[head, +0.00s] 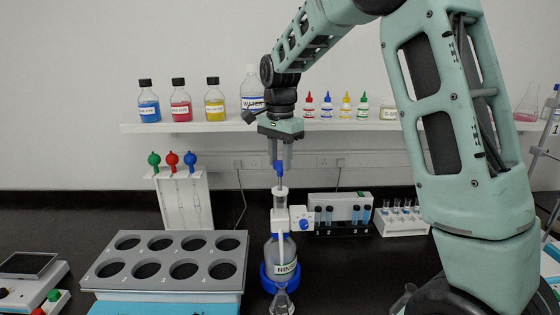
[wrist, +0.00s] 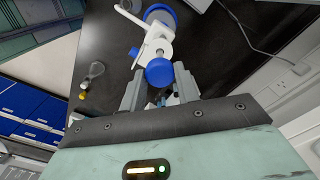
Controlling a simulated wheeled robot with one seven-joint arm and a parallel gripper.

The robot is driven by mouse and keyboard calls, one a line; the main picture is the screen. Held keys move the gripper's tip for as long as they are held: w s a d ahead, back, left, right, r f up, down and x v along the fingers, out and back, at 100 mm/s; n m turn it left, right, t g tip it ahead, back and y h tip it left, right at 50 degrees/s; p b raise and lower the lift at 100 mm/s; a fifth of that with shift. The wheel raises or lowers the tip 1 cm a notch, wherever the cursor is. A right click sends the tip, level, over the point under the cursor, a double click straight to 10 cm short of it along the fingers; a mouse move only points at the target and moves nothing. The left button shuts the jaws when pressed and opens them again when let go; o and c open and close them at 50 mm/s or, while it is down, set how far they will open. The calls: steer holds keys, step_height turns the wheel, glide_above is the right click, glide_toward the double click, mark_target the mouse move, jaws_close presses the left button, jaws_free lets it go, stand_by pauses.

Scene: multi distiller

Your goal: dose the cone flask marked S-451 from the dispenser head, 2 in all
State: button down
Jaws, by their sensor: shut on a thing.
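The dispenser head (head: 280,222) is a white body on top of a clear bottle (head: 271,250) labelled RINSE, which stands in a blue ring base. My gripper (head: 279,166) points down and is shut on the blue plunger knob (head: 279,169) at the top of the dispenser. The knob also shows between my fingers in the wrist view (wrist: 160,72). A small clear cone flask (head: 281,303) stands in front of the bottle, below the thin white spout, cut by the lower picture edge. Its marking and content cannot be read.
A grey rack (head: 166,283) with empty round holes stands left of the bottle, with a pipette stand (head: 184,203) behind. Tube racks (head: 403,222) stand at the right. A shelf (head: 190,127) of bottles runs behind.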

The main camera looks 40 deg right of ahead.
mark_target(280, 162)
steer(key=c, duration=1)
jaws_free()
steer(key=shift+r, duration=0.1)
step_height(280, 162, up, 17)
steer(key=shift+r+b, duration=0.15)
steer(key=shift+b, duration=1.05)
